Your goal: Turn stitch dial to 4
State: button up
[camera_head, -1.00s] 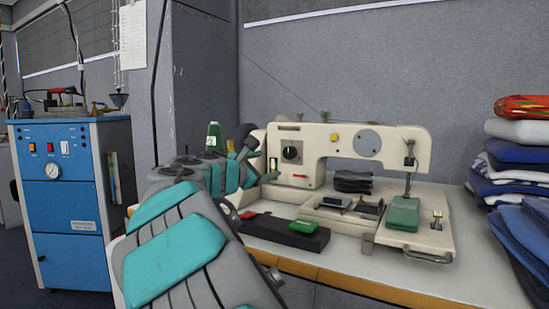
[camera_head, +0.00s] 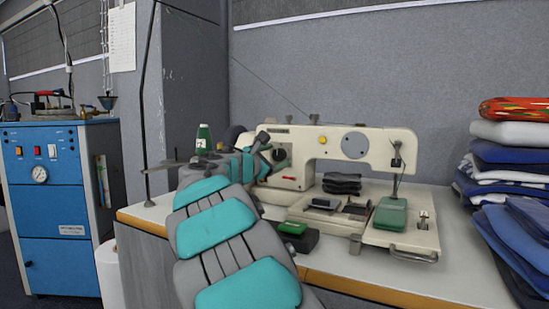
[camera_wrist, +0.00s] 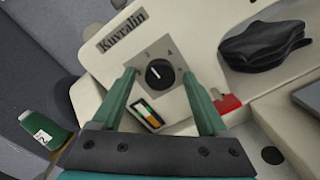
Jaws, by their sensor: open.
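The white sewing machine (camera_head: 400,145) stands on the table. Its stitch dial (camera_wrist: 159,74) is a round black knob on a pale square plate in the wrist view, with small digits around it. A short white mark shows on the knob, but which digit it points to is hard to tell. My gripper (camera_wrist: 160,80) is open, with its two green fingers on either side of the dial and a gap to the knob. In the head view the dial (camera_head: 281,156) is partly hidden by my gripper (camera_head: 266,148), which comes in from the left.
A red lever (camera_wrist: 227,103) and a striped colour label (camera_wrist: 147,114) sit near the dial. A green thread spool (camera_head: 204,138) stands left of the machine. Dark folded cloth (camera_head: 342,183) lies on the machine's bed. Folded garments (camera_head: 510,155) are stacked at right.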

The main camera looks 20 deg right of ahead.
grip_shut()
dwell(0.5)
jog(key=shift+m, duration=0.3)
jog(key=shift+f+m+b, duration=0.2)
jog(key=shift+m+b, duration=0.85)
jog(key=shift+m, duration=0.15)
jog(key=m+b, duration=0.2)
jog(key=m, duration=0.1)
jog(key=shift+m+b, duration=0.3)
jog(key=m+b, duration=0.2)
jog(key=m, duration=0.1)
jog(key=shift+m+b, duration=0.8)
jog(key=shift+m, duration=0.2)
jog(key=shift+r, duration=0.15)
